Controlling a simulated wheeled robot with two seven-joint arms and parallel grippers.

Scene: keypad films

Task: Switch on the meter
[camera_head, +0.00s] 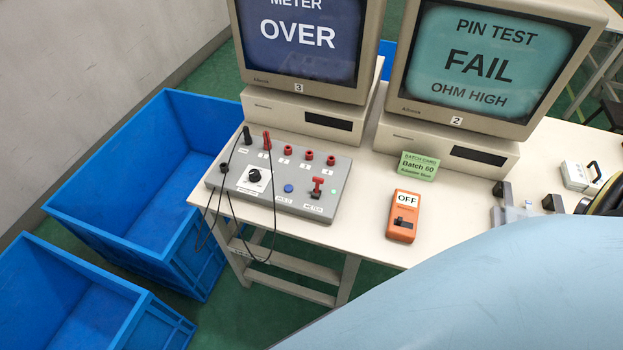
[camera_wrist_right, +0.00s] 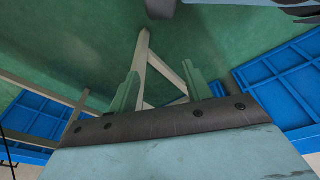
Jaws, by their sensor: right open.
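An orange handheld meter (camera_head: 403,216) lies on the table. Its label window reads OFF, and a black slide switch (camera_head: 404,225) sits below it. A grey test panel (camera_head: 227,180) to its left has a black knob (camera_head: 254,176), a blue button (camera_head: 288,188), a red lever (camera_head: 317,187) and red sockets. My right gripper (camera_wrist_right: 161,88) shows in the right wrist view with its two fingers apart and nothing between them. It points toward the floor and table legs, away from the orange meter. My left gripper is not in view.
Monitors read METER OVER (camera_head: 298,36) and PIN TEST FAIL OHM HIGH (camera_head: 482,62). A green batch card (camera_head: 419,166) stands behind the orange meter. A grey fixture with black blocks (camera_head: 517,213) is to its right. Blue bins (camera_head: 130,215) stand left. My light-blue arm hides the table's lower right.

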